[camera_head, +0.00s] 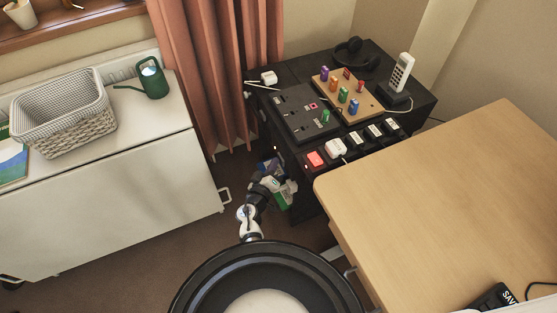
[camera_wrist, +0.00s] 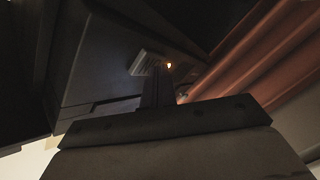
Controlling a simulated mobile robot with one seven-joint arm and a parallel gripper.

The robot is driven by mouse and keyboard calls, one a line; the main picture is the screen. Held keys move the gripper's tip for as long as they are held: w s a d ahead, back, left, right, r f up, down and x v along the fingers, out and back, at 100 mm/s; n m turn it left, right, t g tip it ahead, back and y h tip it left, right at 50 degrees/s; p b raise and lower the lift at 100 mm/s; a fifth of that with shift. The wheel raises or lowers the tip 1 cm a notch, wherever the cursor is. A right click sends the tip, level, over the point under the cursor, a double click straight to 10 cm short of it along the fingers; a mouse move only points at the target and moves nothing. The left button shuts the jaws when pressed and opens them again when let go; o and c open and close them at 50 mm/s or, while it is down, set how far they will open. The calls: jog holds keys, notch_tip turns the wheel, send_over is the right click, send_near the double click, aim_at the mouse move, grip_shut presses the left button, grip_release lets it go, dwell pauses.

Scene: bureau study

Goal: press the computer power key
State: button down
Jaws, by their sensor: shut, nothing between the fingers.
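My gripper (camera_wrist: 160,70) is shut and empty in the wrist view. Its dark fingers point at a dark casing (camera_wrist: 105,65), which looks like the computer. A small glowing amber light (camera_wrist: 169,65) shows just right of the fingertips, and a pale slatted patch (camera_wrist: 145,62) lies beside and partly behind them. The fingertips look very close to this face; I cannot tell whether they touch it. I cannot make out the power key's outline. In the head view my arm reaches down to the left side of the black desk unit, where a small orange glint (camera_head: 276,149) shows.
The black unit (camera_head: 262,92) carries a control panel, colored pegs on a board (camera_head: 332,84), a red key (camera_head: 315,160), headphones and a phone (camera_head: 401,72). A wooden desk (camera_head: 450,180) stands right. A curtain (camera_head: 205,75) hangs behind, with a white cabinet (camera_head: 110,185) left.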

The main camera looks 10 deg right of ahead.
jog(key=shift+s+a, duration=0.3)
jog(key=shift+a, duration=0.5)
jog(key=shift+s+a+b, duration=0.25)
jog(key=shift+a+b, duration=0.05)
jog(key=shift+a, duration=0.5)
jog(key=shift+s+a+b, duration=0.25)
jog(key=shift+a+b, duration=0.05)
jog(key=shift+a, duration=0.55)
jog(key=shift+s+a+b, duration=0.25)
jog(key=shift+a+b, duration=0.05)
jog(key=shift+a, duration=0.5)
